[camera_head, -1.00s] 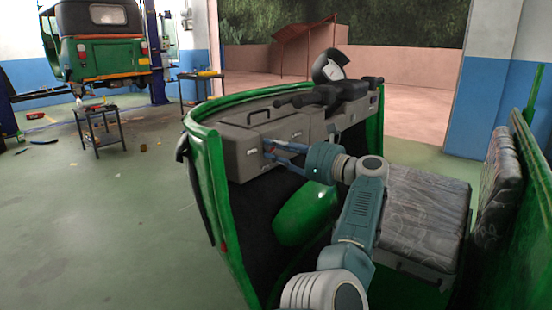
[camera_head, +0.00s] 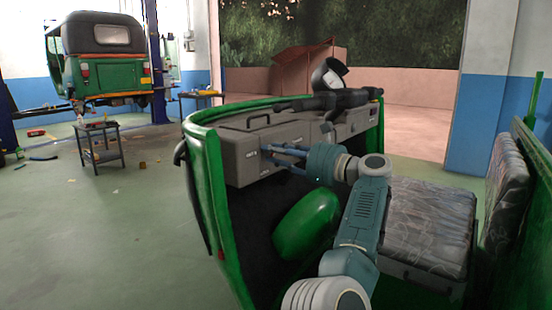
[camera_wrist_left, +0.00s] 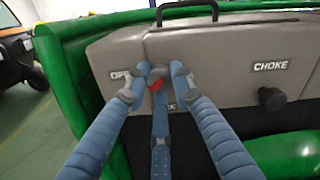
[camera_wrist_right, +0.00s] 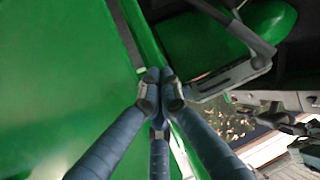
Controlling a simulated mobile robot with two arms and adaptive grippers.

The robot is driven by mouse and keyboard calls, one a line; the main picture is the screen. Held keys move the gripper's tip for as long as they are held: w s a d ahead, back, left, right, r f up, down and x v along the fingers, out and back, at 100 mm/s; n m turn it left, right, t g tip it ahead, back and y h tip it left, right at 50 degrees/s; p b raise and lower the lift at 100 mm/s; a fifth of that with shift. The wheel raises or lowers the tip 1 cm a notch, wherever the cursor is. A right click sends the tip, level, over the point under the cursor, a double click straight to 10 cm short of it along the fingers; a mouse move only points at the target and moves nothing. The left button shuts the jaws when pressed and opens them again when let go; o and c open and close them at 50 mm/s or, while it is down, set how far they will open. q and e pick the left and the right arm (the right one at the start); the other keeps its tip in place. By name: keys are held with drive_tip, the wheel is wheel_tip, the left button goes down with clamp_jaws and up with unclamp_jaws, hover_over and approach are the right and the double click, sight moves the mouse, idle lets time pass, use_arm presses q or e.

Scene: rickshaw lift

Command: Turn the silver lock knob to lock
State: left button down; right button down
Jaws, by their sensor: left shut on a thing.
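The small silver lock knob (camera_wrist_left: 157,72) sits on the grey dashboard panel (camera_wrist_left: 215,60) in the left wrist view, with a red part below it. My left gripper (camera_wrist_left: 155,84) is shut on the knob, its blue fingers around it. The fingers partly cover the knob and the lettering beside and below it. In the head view my left gripper (camera_head: 268,154) reaches the front of the grey panel. My right gripper (camera_wrist_right: 160,82) shows only in its own wrist view, with its fingertips together and nothing seen between them, close to green bodywork.
A black choke knob (camera_wrist_left: 271,98) sticks out to the right of the lock. A black handle (camera_head: 246,118) tops the panel, and handlebars (camera_head: 325,102) stand behind. The green cab wall (camera_head: 208,180) borders the left; a patterned seat (camera_head: 430,220) is at right.

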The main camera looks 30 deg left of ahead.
use_arm(q)
drive_tip(key=shift+f+n+b, duration=0.5)
drive_tip(key=shift+n+b, duration=0.1)
drive_tip(key=shift+n, duration=0.6)
drive_tip(key=n, duration=0.3)
drive_tip(key=shift+r+b, duration=0.1)
drive_tip(key=shift+b, duration=0.25)
drive_tip(key=n, duration=0.3)
drive_tip(key=shift+w+r, duration=0.1)
drive_tip(key=shift+n, duration=0.7)
use_arm(e)
drive_tip(key=w+a+r+t+y, duration=0.1)
drive_tip(key=w+r+t, duration=0.1)
drive_tip(key=r, duration=0.5)
drive_tip(key=w+a+r+t+y, duration=0.1)
drive_tip(key=r+t, duration=0.4)
drive_tip(key=r, duration=0.2)
drive_tip(key=shift+w+a, duration=0.4)
use_arm(q)
drive_tip(key=shift+r, duration=0.15)
use_arm(e)
drive_tip(key=shift+r, duration=0.1)
use_arm(q)
drive_tip(key=c, duration=1.5)
unclamp_jaws()
drive_tip(key=shift+c, duration=0.2)
drive_tip(key=shift+o, duration=0.4)
drive_tip(key=shift+w, duration=0.15)
use_arm(e)
drive_tip(key=shift+w, duration=0.1)
